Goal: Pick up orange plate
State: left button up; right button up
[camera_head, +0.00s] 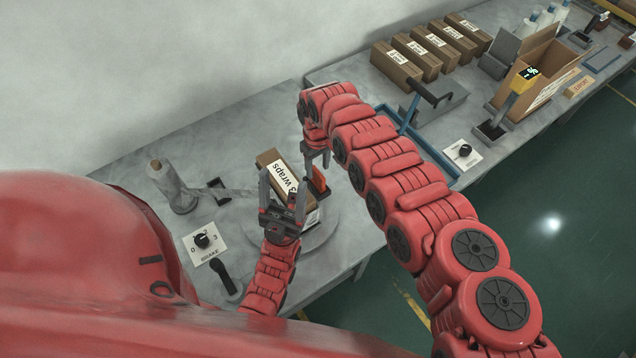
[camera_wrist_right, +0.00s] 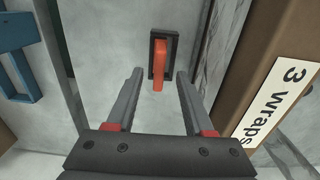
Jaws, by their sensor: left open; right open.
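The orange plate (camera_head: 320,184) stands on the table just right of the brown "3 wraps" box in the head view. In the right wrist view the orange plate (camera_wrist_right: 159,65) sits upright in a dark base, ahead of and between the fingertips. My right gripper (camera_head: 317,160) is open and empty above it; its fingers (camera_wrist_right: 160,73) appear apart from the plate. My left gripper (camera_head: 284,190) is open, with its fingers over the near end of the "3 wraps" box (camera_head: 273,160); I cannot tell whether they touch it.
The box rests on a round turntable (camera_head: 322,232). A film roll (camera_head: 165,182) stands left, with a dial panel (camera_head: 203,243) below it. A blue tray (camera_head: 440,155) lies right of my right arm. Several brown boxes (camera_head: 395,65) line the back of the other table.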

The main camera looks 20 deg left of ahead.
aim_at(318, 172)
notch_tip(318, 172, down, 4)
jog(key=shift+w+f+b, duration=0.15)
jog(key=shift+b, duration=0.95)
jog(key=shift+r, duration=0.2)
jog(key=shift+c, duration=0.8)
grip_shut()
